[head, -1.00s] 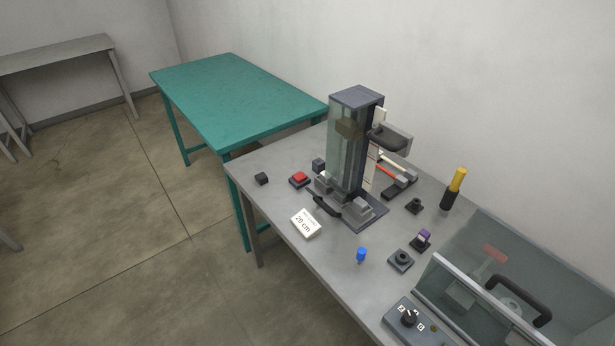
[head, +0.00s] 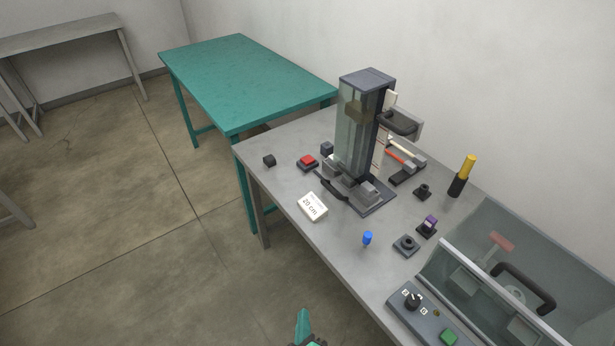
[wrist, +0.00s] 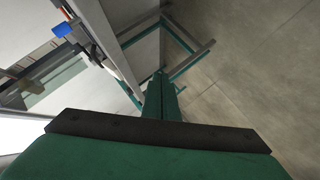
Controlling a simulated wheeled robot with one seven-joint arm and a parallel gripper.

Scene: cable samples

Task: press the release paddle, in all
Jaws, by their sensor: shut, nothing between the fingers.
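A tall clear-sided tower (head: 360,125) with a dark cap stands on the grey bench (head: 290,180). I cannot tell for certain which part is the release paddle. A black curved lever (head: 333,189) sticks out low at the tower's front, and a red-and-white bar (head: 400,157) lies on a dark base behind it. My gripper (head: 303,313) shows at the bottom of the head view, off the bench's front edge and well apart from the tower. In the wrist view its green fingers (wrist: 160,76) are together and empty, over the floor beside the bench.
A red button (head: 307,162), a white "20 cm" block (head: 312,207), a blue peg (head: 367,238) and a yellow-handled tool (head: 463,176) stand on the bench. A clear-lidded box (head: 500,270) and a knob panel (head: 418,305) fill the right. A teal table (head: 245,85) adjoins behind.

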